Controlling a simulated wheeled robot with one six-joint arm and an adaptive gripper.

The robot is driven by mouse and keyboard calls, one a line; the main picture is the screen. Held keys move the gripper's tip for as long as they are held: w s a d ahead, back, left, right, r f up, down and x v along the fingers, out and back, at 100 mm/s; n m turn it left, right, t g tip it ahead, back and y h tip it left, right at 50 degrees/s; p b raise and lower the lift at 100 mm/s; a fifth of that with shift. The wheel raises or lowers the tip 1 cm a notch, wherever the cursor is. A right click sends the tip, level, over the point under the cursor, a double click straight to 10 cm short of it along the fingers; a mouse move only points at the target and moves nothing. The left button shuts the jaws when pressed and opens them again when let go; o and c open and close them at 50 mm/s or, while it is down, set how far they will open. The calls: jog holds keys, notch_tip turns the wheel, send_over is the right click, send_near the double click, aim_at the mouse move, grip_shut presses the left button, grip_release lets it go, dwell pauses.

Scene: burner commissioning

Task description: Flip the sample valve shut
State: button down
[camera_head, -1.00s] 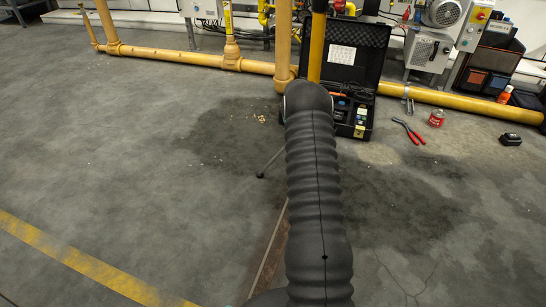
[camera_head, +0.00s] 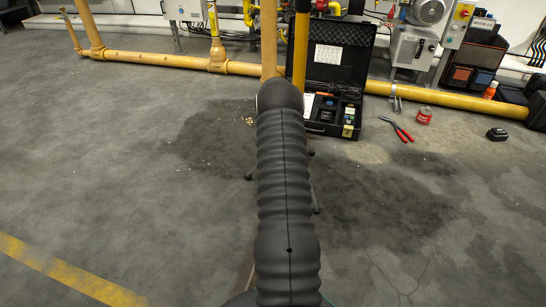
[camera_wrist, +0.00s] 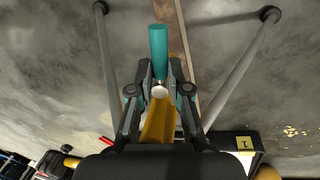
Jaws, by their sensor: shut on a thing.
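In the wrist view, my gripper (camera_wrist: 161,70) is shut, with its two dark and teal fingers on either side of a teal cylindrical handle (camera_wrist: 158,42). The handle extends out past the fingertips, and a round whitish end (camera_wrist: 159,91) shows between the fingers. A yellow piece (camera_wrist: 157,125) lies beyond it, toward the palm. I cannot tell the valve body from these frames, nor whether the valve is open or shut. In the head view my dark ribbed arm hides the gripper and whatever it holds.
Thin grey legs with black feet (camera_wrist: 270,14) spread on either side of the gripper. An open black case (camera_head: 330,125) stands beyond my arm, by the yellow floor pipe (camera_head: 150,58). Red-handled pliers (camera_head: 398,129) and a red can (camera_head: 424,117) lie right.

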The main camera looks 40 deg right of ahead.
jog(key=shift+w+r, duration=0.1)
jog(key=shift+r, duration=0.05)
dwell(0.3)
jog(key=c, duration=1.1)
grip_release()
jog(key=r, duration=0.4)
jog(key=w+r, duration=0.1)
jog(key=r, duration=0.2)
jog(key=w+r, duration=0.1)
jog(key=r, duration=0.3)
jog(key=shift+w+a+r, duration=0.15)
jog(key=shift+a+r, duration=0.15)
jog(key=shift+r, duration=0.05)
